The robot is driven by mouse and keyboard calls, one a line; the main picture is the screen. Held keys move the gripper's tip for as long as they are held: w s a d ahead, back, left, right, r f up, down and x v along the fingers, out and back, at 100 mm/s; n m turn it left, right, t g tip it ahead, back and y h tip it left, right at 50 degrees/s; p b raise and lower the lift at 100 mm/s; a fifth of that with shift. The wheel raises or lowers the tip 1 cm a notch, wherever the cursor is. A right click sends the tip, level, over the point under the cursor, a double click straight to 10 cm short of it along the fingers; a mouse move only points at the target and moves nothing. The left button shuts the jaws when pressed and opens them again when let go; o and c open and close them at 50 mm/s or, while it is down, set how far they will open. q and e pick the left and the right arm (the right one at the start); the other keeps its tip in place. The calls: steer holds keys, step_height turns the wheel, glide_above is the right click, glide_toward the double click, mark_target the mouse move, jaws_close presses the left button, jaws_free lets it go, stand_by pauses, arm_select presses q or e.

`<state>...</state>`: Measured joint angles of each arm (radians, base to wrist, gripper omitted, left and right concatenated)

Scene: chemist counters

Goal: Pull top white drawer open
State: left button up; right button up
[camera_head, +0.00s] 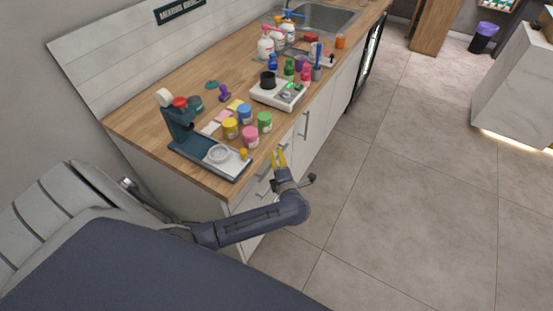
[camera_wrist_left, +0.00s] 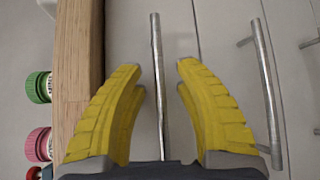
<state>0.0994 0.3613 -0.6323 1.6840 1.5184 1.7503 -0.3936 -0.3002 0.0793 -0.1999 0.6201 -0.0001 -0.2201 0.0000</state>
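The top white drawer (camera_wrist_left: 180,35) is the cabinet front just below the wooden counter edge. It looks shut, flush with the cabinet. Its metal bar handle (camera_wrist_left: 157,80) runs between the two yellow fingers of my left gripper (camera_wrist_left: 162,78) in the left wrist view. The fingers are open, one on each side of the bar, with gaps showing on both sides. In the head view my left gripper (camera_head: 279,158) is at the drawer front, just below the counter edge, and partly hides the handle. My right gripper is not in view.
A second drawer handle (camera_wrist_left: 265,90) is below the first. The wooden counter (camera_head: 200,75) holds a microscope-like device (camera_head: 182,132), a scale (camera_head: 277,93) and several coloured jars, such as a pink one (camera_head: 250,137) near the edge. The tiled floor (camera_head: 400,190) in front is clear.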

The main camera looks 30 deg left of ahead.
arm_select(q)
jaws_close()
stand_by(0.4)
